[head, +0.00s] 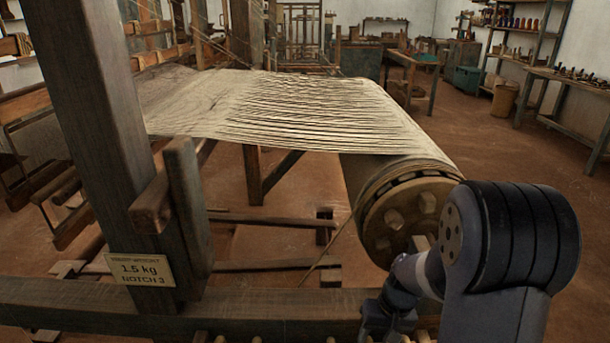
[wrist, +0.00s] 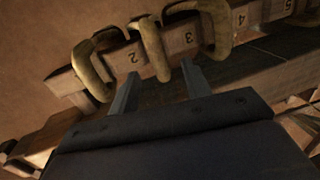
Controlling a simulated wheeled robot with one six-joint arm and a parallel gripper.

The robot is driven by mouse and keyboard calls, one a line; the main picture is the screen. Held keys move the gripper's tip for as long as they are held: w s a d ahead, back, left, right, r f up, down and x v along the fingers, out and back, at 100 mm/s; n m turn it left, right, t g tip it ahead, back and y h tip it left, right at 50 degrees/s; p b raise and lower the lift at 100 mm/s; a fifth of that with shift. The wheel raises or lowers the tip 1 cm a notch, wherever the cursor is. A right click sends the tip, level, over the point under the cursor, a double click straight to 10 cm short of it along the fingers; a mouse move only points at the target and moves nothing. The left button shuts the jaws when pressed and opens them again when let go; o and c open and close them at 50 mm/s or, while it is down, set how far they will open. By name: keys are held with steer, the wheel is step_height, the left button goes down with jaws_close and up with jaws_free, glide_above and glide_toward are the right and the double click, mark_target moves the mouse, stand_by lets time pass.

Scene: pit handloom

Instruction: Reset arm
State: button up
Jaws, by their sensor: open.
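My gripper (wrist: 158,70) is open in the wrist view, its two dark fingers apart with nothing clearly held between them. The fingertips point at a numbered wooden rail (wrist: 185,38) with curved wooden hooks over it. One hook (wrist: 152,48) lies in line with the gap between the fingers, by the number 2. Whether the fingers touch any hook, I cannot tell. In the head view my arm reaches down at the lower right, and its fingertips are not clear there.
The loom's cloth beam (head: 400,205) stands just behind my arm, with striped cloth (head: 300,110) stretched from it. A thick wooden post (head: 100,120) rises at left, bearing a "1.5 kg NOTCH 3" plate (head: 140,269). A low beam (head: 260,305) crosses the front. Open floor lies at right.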

steer(key=f, duration=0.2)
steer(key=a+f, duration=0.1)
steer(key=f, duration=0.2)
step_height(320, 180, up, 4)
steer(key=p, duration=0.2)
steer(key=shift+s+f+p, duration=0.1)
steer(key=shift+f+p, duration=0.05)
steer(key=shift+p, duration=0.25)
steer(key=s+b, duration=0.1)
steer(key=s, duration=0.1)
steer(key=s+f+b, duration=0.1)
steer(key=s, duration=0.1)
steer(key=shift+s, duration=0.25)
steer(key=s, duration=0.1)
steer(key=s+r, duration=0.1)
steer(key=s, duration=0.1)
steer(key=s+p, duration=0.1)
steer(key=s, duration=0.1)
steer(key=shift+s+r, duration=0.1)
steer(key=shift+r, duration=0.15)
steer(key=shift+s+f, duration=0.1)
steer(key=shift+s, duration=0.05)
